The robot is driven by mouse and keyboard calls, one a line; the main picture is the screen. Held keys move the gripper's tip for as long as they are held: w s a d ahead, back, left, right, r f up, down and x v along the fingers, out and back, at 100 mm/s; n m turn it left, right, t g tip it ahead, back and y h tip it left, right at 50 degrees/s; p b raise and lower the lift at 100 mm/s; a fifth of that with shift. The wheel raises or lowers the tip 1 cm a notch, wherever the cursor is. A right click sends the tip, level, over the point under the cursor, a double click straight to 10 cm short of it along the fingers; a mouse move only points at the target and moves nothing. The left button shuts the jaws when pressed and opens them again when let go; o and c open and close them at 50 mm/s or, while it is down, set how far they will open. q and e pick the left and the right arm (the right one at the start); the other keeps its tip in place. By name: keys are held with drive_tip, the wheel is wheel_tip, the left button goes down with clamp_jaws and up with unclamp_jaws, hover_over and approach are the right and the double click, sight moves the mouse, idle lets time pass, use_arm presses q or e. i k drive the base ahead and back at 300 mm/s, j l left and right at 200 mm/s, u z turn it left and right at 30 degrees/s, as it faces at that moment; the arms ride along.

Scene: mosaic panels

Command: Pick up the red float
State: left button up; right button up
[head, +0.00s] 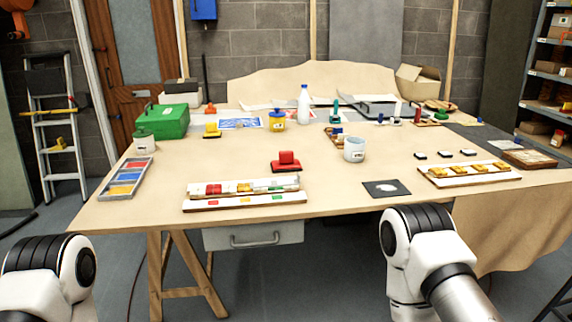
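The red float (286,160) sits on the table, a little left of the middle. It has a red block-like handle on a red base with a dark underside. It rests just behind a long white rack with coloured pieces (243,193) near the table's front edge. Nothing touches the float. My two arms show only as white links at the lower left and lower right, in front of the table. Neither gripper is in the picture, so I cannot see whether they hold anything.
A white cup (354,150) stands right of the float. A yellow float (212,130) and a green case (162,122) are behind left, a colour tray (126,178) at left. A dark square (386,189) and white rack (468,173) lie right. Bare tabletop lies left of the float.

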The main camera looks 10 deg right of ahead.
sight(287, 163)
drive_tip(key=u, duration=0.35)
drive_tip(key=l+u, duration=0.8)
drive_tip(key=l, duration=0.2)
drive_tip(key=l+u, duration=0.4)
drive_tip(key=l, duration=0.1)
